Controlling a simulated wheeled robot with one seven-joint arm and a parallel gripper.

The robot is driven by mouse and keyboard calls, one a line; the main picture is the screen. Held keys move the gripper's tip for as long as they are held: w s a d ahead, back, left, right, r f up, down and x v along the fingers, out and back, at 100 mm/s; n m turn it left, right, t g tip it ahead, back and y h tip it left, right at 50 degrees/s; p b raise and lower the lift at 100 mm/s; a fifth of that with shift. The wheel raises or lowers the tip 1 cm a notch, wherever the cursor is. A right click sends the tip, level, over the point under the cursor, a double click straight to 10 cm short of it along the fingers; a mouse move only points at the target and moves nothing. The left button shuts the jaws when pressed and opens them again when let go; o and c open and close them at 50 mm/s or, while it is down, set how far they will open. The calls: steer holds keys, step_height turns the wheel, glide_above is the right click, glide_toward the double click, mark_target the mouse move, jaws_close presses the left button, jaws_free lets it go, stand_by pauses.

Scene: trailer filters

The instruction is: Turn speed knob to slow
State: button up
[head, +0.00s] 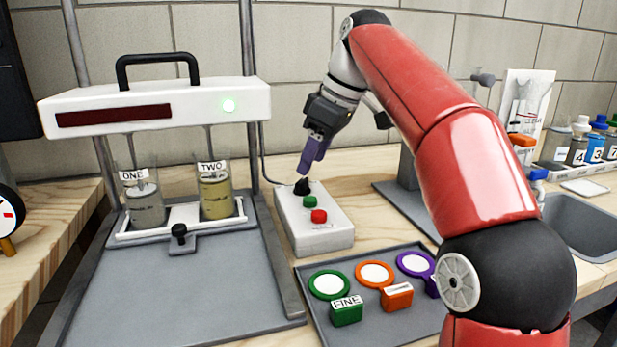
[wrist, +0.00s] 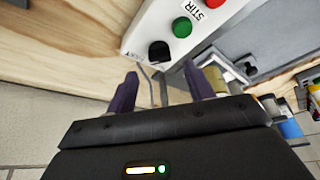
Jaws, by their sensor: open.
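The control box (head: 322,235) is white and stands on the wooden bench, right of the stirrer stand. Its black speed knob (head: 302,186) is at the far end, behind a green button (head: 310,202) and a red button (head: 319,216). The knob also shows in the wrist view (wrist: 159,50), just beyond my fingertips. My gripper (head: 313,155) has purple fingers and is above the knob, apart from it. In the wrist view the two fingers (wrist: 162,82) are spread with nothing between them. The knob's setting cannot be read.
The stirrer stand (head: 160,100) with beakers ONE (head: 144,205) and TWO (head: 216,190) is left of the box. A grey tray (head: 380,325) with green, orange and purple filters lies in front. A sink (head: 590,228) and bottles are at the right.

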mark_target(303, 180)
steer(key=b+x, duration=0.1)
steer(key=x, duration=0.4)
steer(key=shift+d+r, duration=0.1)
steer(key=shift+c, duration=0.3)
steer(key=c, duration=0.9)
